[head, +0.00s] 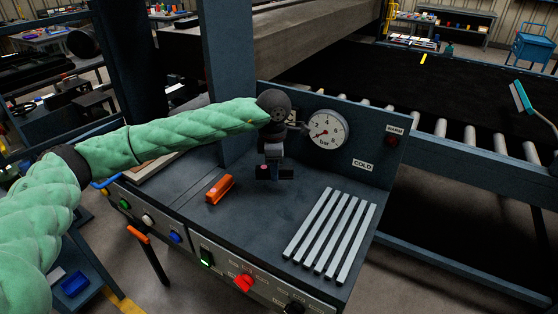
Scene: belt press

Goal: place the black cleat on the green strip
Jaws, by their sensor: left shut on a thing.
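My left gripper (274,173) is at the end of the green-sleeved arm, over the back middle of the dark bench top. It points down and is shut on a small dark piece, which I take to be the black cleat. The piece is mostly hidden between the dark fingers, and its outline is hard to tell from them. I cannot tell whether it touches the bench. I cannot make out a green strip in this view. My right gripper is not in view.
An orange block (220,188) lies left of the gripper. Several pale metal bars (330,235) lie side by side at the bench's right. A dial gauge (328,129) is on the upright panel behind. Buttons and a red knob (244,282) line the front. The bench between block and bars is clear.

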